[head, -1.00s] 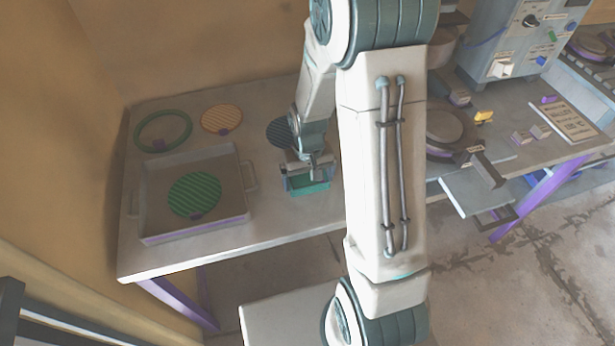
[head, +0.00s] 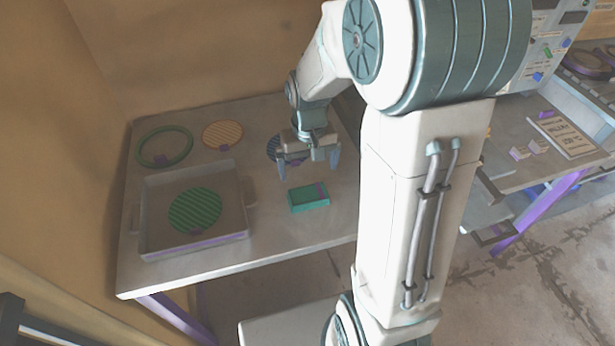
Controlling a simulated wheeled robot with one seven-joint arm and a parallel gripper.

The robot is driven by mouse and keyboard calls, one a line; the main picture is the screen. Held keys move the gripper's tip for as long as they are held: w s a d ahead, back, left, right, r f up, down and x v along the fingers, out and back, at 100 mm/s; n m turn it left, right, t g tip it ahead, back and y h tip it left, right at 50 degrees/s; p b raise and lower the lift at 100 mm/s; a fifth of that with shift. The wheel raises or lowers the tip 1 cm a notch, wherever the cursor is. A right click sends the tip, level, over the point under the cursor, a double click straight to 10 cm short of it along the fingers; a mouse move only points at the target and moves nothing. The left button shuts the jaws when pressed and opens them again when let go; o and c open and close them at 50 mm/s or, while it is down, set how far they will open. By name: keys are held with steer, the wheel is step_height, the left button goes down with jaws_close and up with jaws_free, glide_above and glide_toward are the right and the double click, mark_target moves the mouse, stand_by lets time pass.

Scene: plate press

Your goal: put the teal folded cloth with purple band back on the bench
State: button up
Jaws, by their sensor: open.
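The teal folded cloth with a purple band (head: 306,199) lies flat on the bench (head: 270,225), right of the metal tray and near the front edge. Its purple band shows at its right part. My gripper (head: 309,172) is open and empty, pointing down above and just behind the cloth, apart from it. Its two fingers are spread wide to left and right.
A metal tray (head: 148,245) holding a green ribbed disc (head: 195,210) stands at the left. Bare bench surrounds the cloth.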

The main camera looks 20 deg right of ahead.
steer(key=s+r+t, duration=0.3)
steer(key=s+r, duration=0.7)
steer(key=s, duration=0.4)
steer(key=shift+a+r, duration=0.15)
steer(key=shift+r, duration=0.05)
